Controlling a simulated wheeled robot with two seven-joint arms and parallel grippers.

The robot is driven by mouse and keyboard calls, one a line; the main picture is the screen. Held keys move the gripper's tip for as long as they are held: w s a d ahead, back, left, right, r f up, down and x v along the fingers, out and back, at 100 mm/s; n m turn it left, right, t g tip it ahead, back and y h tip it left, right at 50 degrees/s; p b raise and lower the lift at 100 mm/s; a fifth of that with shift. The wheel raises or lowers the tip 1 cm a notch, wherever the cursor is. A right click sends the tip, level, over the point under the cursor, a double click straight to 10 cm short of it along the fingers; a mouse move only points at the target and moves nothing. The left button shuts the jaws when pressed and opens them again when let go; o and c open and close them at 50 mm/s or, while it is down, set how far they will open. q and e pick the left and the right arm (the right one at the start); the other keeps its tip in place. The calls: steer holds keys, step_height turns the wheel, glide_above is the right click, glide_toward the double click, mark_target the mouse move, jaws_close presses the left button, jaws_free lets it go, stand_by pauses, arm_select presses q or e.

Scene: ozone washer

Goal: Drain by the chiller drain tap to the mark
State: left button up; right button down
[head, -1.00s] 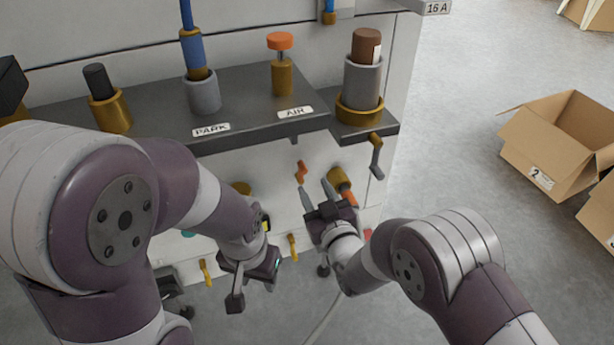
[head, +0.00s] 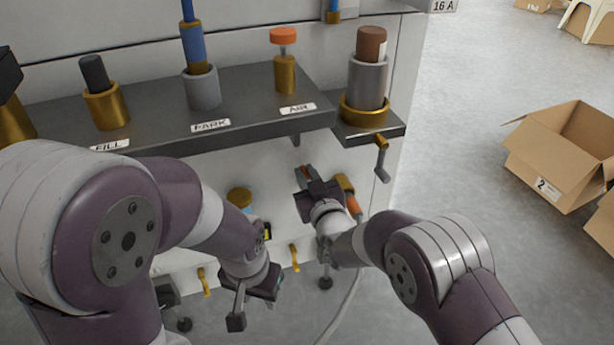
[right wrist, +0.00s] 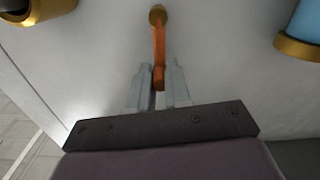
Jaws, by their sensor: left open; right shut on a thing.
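An orange tap lever (head: 305,171) sits on the machine's white front panel, below the grey shelf. In the right wrist view the lever (right wrist: 158,45) hangs from a brass pivot, its lower end between my fingers. My right gripper (head: 303,173) is shut on it; the fingers also show in the right wrist view (right wrist: 160,82). My left gripper (head: 240,305) is open and empty, low in front of the panel. A blue cylinder with brass ends (right wrist: 306,22) is right of the lever. I cannot make out a mark on it. No label names the lever.
The shelf (head: 250,95) above carries several fittings, with labels FILL, PARK and AIR. A crank (head: 382,160) hangs at its right end. A brass fitting (head: 346,183) with an orange hose end is close beside my right gripper. Cardboard boxes (head: 565,155) stand right; floor between is clear.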

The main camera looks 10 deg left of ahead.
steer(key=shift+d, duration=0.1)
steer(key=d+m, duration=0.1)
steer(key=m, duration=0.1)
steer(key=w+d+f+m+p, duration=0.1)
steer(key=m, duration=0.2)
steer(key=w+m+p, duration=0.1)
steer(key=m, duration=0.1)
steer(key=shift+d+f+m, duration=0.2)
steer(key=shift+d+m, duration=0.2)
steer(key=shift+w+d+f+m+p, duration=0.15)
steer(key=shift+f+m+p, duration=0.1)
steer(key=shift+m, duration=0.25)
steer(key=shift+s+d+f+m+p, duration=0.1)
steer(key=shift+f+m+p, duration=0.1)
steer(key=shift+m, duration=0.3)
steer(key=c, duration=1.1)
jaws_free()
steer(key=shift+w, duration=0.1)
steer(key=shift+r, duration=0.1)
